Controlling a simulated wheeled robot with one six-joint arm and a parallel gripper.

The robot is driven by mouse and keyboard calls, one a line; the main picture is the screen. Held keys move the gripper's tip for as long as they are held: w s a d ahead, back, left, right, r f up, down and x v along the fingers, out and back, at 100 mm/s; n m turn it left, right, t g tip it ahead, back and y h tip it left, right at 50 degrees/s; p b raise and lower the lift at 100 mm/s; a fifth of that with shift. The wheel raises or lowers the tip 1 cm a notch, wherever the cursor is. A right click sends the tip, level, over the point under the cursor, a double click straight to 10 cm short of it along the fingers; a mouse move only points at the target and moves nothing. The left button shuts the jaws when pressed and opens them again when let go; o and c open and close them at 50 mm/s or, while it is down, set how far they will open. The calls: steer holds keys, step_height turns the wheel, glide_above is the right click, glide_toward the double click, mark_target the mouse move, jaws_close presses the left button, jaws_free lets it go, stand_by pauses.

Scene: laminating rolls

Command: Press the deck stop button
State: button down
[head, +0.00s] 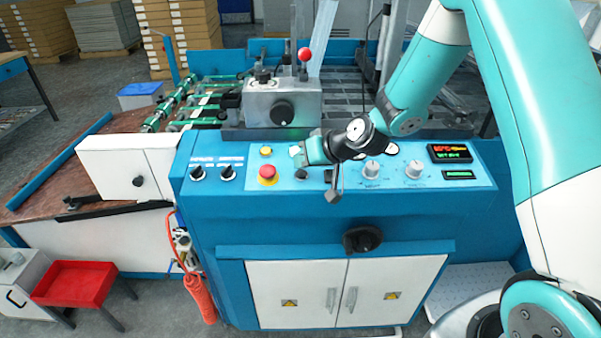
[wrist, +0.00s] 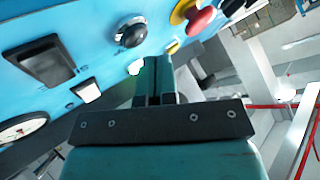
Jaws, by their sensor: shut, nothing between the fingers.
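My gripper (head: 303,153) is shut and empty. It reaches leftward, low over the blue control panel (head: 235,187). In the wrist view its closed fingertips (wrist: 153,66) are right beside a small pale button (wrist: 135,67); whether they touch it I cannot tell. A red mushroom button (head: 267,172) on a yellow base sits left of the gripper, below a small yellow button (head: 266,151). The labels are too small to read, so I cannot tell which one is the deck stop.
Two black selector knobs (head: 228,172) are at the panel's left. Grey dials (head: 372,170) and a red-lit display (head: 450,153) are at its right. A metal block with a red-knobbed lever (head: 305,54) stands behind the gripper. A black rocker switch (wrist: 46,62) shows in the wrist view.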

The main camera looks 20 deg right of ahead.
stand_by(0.7)
steer(key=shift+f+b, duration=0.45)
steer(key=shift+b, duration=0.05)
steer(key=shift+w+f+b, duration=0.15)
steer(key=shift+f+b, duration=0.2)
steer(key=shift+f, duration=0.05)
stand_by(0.4)
steer(key=shift+r, duration=0.2)
steer(key=shift+s+r+p, duration=0.2)
steer(key=shift+r+p, duration=0.3)
steer(key=shift+r, duration=0.15)
steer(key=shift+r, duration=0.1)
steer(key=r+p, duration=0.1)
steer(key=r, duration=0.1)
steer(key=s+r+p, duration=0.1)
steer(key=r+p, duration=0.1)
steer(key=shift+a+r, duration=0.15)
steer(key=shift+r, duration=0.2)
stand_by(0.6)
